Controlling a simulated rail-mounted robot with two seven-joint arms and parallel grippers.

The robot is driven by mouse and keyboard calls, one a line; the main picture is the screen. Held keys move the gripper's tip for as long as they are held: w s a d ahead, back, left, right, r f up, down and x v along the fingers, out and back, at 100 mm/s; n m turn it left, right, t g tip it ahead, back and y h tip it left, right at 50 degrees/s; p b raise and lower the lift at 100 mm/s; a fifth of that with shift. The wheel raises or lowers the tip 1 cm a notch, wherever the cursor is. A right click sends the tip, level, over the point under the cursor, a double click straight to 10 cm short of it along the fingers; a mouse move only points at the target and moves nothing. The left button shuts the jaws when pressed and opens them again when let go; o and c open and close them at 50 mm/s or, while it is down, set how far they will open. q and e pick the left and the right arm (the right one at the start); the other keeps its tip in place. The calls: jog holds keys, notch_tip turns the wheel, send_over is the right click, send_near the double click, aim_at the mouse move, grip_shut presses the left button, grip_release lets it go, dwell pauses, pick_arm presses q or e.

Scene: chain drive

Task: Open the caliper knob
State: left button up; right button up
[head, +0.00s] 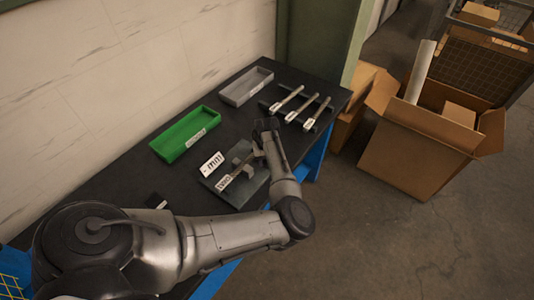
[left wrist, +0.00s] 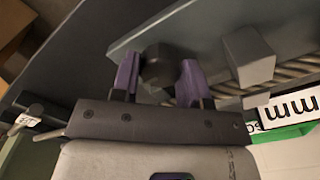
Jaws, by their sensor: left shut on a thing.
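The caliper (head: 233,180) is a dark grey plate on the black table, with grey blocks on it and a white label at its near end. In the left wrist view it shows a grey plate (left wrist: 215,40), a square block (left wrist: 249,55) and a threaded rod (left wrist: 288,70). Its dark faceted knob (left wrist: 156,66) sits between the purple fingers of my left gripper (left wrist: 158,78), which is shut on it. In the head view my left gripper (head: 258,149) is at the caliper's far right end, and the knob is hidden there. My right gripper is not in view.
A white "mm" sign (head: 211,164) stands beside the caliper. A green tray (head: 185,136) and a grey tray (head: 246,86) lie along the wall. Several labelled rods (head: 303,108) lie on dark holders at the table's far end. Cardboard boxes (head: 415,150) stand on the floor.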

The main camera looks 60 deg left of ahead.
pick_arm(q)
jog(key=n+p, duration=0.2)
jog(key=n, duration=0.1)
jog(key=shift+r, duration=0.25)
jog(key=n+p, duration=0.1)
jog(key=n, duration=0.1)
jog(key=shift+n+p, duration=0.3)
jog(key=shift+p, duration=0.1)
jog(key=n+p, duration=0.1)
jog(key=n, duration=0.2)
jog(key=shift+f+n, duration=0.1)
jog(key=shift+n, duration=0.3)
jog(key=shift+n+p, duration=0.5)
jog(key=shift+n, duration=0.4)
jog(key=shift+f+n, duration=0.1)
jog(key=shift+n, duration=0.2)
